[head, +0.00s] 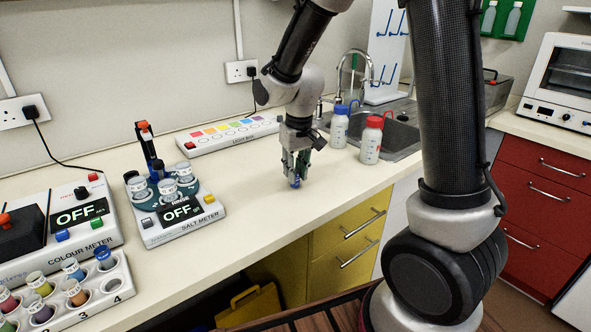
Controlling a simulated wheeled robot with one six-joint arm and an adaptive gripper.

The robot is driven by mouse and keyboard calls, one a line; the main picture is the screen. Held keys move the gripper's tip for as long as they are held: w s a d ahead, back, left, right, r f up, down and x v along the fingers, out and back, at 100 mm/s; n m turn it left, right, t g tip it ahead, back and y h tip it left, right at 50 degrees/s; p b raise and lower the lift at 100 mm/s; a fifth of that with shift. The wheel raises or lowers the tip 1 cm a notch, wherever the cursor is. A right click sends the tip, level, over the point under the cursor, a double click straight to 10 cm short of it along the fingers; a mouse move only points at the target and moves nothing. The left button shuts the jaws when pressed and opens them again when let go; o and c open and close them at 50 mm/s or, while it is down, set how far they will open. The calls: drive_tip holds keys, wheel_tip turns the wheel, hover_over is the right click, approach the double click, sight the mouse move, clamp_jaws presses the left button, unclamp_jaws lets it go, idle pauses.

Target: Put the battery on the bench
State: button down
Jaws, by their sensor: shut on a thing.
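My gripper (295,178) points down over the middle of the bench (262,210).
The salt meter (180,210) and colour meter (80,222) stand at the left, with a rack of jars (118,294) in front. A colour strip board (228,136) lies behind. Two wash bottles (371,142) stand by the sink (402,135). Bench around the gripper is clear.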

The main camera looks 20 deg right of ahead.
drive_tip(key=c, duration=1.3)
unclamp_jaws()
drive_tip(key=shift+f, duration=0.1)
wheel_tip(320, 180, up, 12)
drive_tip(key=s+f, duration=0.1)
drive_tip(key=s+d+r+t, duration=0.1)
drive_tip(key=s+d+r, duration=0.1)
drive_tip(key=s+d, duration=0.2)
drive_tip(key=s+d+r+m+t, duration=0.1)
drive_tip(key=s+d, duration=0.3)
drive_tip(key=s, duration=0.6)
drive_tip(key=s+d+r, duration=0.2)
drive_tip(key=s+d, duration=0.2)
drive_tip(key=s, duration=0.3)
drive_tip(key=shift+s+d+r+m+t, duration=0.3)
drive_tip(key=shift+s+d+t, duration=0.1)
